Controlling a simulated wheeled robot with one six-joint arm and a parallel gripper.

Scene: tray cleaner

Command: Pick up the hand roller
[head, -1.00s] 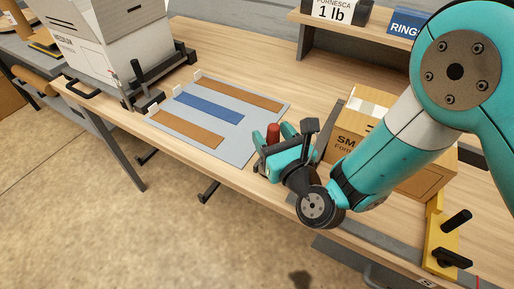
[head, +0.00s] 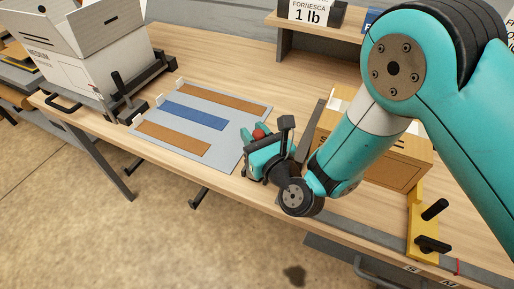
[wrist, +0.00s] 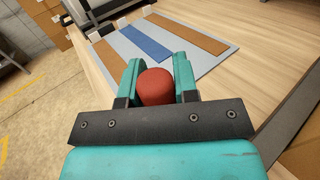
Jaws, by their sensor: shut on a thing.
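The hand roller shows only as a red rounded handle (wrist: 155,86) between the two teal fingers of my gripper (wrist: 156,72) in the wrist view. My gripper is shut on it, with a finger on each side. In the head view the red handle top (head: 259,134) pokes up between the fingers of my gripper (head: 260,144), by the near right corner of the grey mat (head: 226,151). The rest of the roller is hidden by my gripper. I cannot tell whether it touches the table.
The mat has brown and blue strips. A white carton (head: 77,62) stands in a black fixture at the left. A brown box (head: 392,165) is close on the right, beyond my forearm. A yellow fixture (head: 424,220) stands at the near right. A shelf (head: 320,27) is behind.

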